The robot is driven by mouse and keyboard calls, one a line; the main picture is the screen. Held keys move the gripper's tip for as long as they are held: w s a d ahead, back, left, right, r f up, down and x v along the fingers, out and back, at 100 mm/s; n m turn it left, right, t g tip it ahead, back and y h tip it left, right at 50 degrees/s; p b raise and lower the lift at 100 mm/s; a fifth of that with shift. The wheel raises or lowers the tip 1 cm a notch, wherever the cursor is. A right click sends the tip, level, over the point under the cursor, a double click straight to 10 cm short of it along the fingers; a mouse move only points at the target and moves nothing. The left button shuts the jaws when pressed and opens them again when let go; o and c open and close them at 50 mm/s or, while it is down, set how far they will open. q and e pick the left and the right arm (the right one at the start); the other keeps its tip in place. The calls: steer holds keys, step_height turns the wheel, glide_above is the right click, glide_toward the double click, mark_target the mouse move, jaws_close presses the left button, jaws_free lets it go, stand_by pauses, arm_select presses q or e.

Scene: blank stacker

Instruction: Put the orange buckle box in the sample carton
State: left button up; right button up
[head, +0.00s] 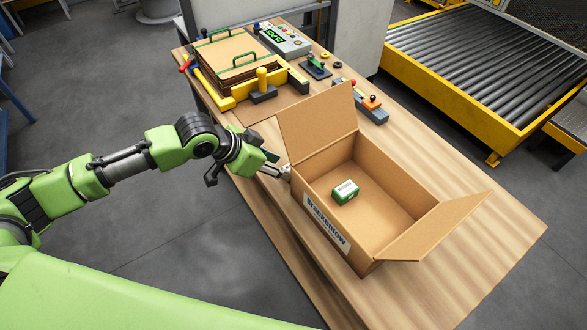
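The sample carton (405,243) is an open brown cardboard box with its flaps spread, standing on the wooden table. A small green box with a white label (345,191) lies inside on the carton floor, towards the left. I see no box that is clearly the orange buckle box. My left gripper (284,173) is at the carton's left side, close to its upper left corner. Its fingertips are small and partly against the carton edge, so I cannot tell whether they are open or hold anything. My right gripper is not in view.
The wooden table (500,262) is bare at the front right. Behind the carton are a grey tool with an orange part (371,108), a control box (283,40) and a stack of brown sheets (228,62) in a yellow-edged fixture. A roller conveyor (480,75) stands at the back right.

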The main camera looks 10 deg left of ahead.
arm_select(q)
steer(key=p+x, duration=0.1)
steer(key=x, duration=0.4)
steer(key=shift+d+f, duration=0.1)
steer(key=shift+d, duration=0.05)
jaws_close()
